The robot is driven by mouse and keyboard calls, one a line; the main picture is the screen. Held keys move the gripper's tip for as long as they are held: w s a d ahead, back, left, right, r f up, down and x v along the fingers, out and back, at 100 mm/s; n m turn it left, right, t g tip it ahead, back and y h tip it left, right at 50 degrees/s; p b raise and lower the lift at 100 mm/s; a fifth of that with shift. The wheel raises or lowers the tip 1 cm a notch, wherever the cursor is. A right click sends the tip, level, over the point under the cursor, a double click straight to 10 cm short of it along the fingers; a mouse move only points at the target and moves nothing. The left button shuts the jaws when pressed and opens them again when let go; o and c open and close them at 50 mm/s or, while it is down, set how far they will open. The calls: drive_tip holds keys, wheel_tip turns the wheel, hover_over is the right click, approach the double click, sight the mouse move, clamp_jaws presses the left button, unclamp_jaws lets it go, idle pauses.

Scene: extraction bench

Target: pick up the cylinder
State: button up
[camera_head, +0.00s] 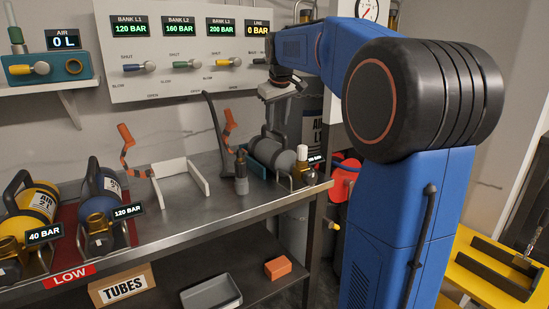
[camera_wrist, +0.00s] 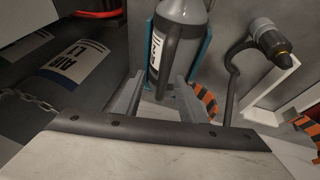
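A grey cylinder (camera_head: 270,151) with a dark handle and a brass valve lies at the right end of the steel bench, in a teal cradle. A yellow cylinder (camera_head: 38,203) reads 40 BAR and a blue cylinder (camera_head: 103,190) reads 120 BAR at the left. My gripper (camera_head: 278,100) is above the grey cylinder, apart from it. In the wrist view my gripper (camera_wrist: 159,80) is open, its two fingers spread. The grey cylinder (camera_wrist: 182,22) and its handle show beyond and between them. Contact with the handle cannot be told.
A hose with a fitting (camera_head: 241,172) stands just left of the grey cylinder. A valve panel (camera_head: 185,55) is on the wall behind. The bench front between the cylinders is clear.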

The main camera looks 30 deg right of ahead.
sight(274, 129)
drive_tip(key=shift+a+x, duration=0.15)
drive_tip(key=shift+x, duration=1.15)
drive_tip(key=shift+a+x, duration=0.2)
drive_tip(key=shift+x, duration=1.15)
drive_tip(key=shift+f, duration=0.3)
clamp_jaws()
drive_tip(key=shift+r, duration=0.1)
